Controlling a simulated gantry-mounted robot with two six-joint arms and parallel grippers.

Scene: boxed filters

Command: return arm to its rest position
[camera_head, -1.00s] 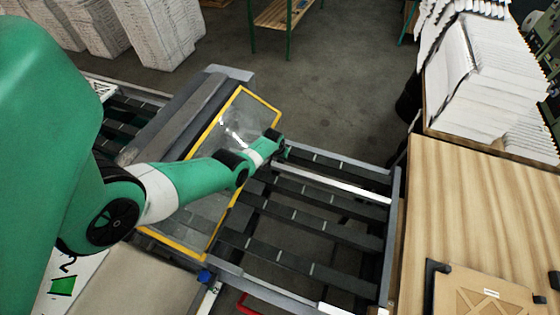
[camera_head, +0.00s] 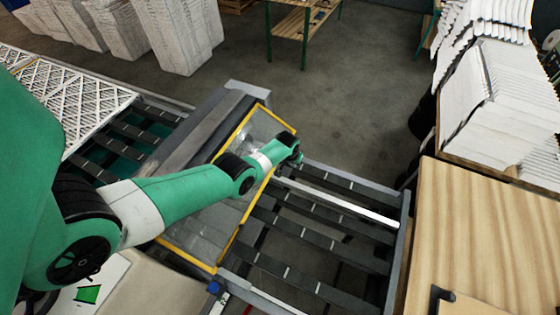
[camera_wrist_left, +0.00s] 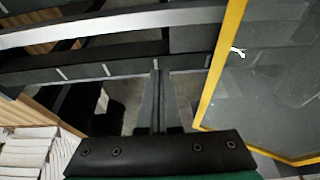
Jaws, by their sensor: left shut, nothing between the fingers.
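My left arm (camera_head: 180,200) is green and white and reaches in from the left across the yellow-framed clear panel (camera_head: 200,237). My left gripper (camera_head: 283,168) is at the arm's far end, near the panel's right edge and above the roller conveyor (camera_head: 330,221). It is small and partly hidden behind the wrist there. In the left wrist view the gripper's fingers (camera_wrist_left: 158,85) are together with nothing between them. The yellow frame (camera_wrist_left: 222,65) stands to their right in that view. My right gripper is not in view.
White pleated filters (camera_head: 75,95) lie on the conveyor at the left. A wooden table (camera_head: 490,230) stands at the right, with stacked white filters (camera_head: 500,100) behind it. A green-legged bench (camera_head: 300,20) is at the back. Open grey floor (camera_head: 350,90) lies beyond the conveyor.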

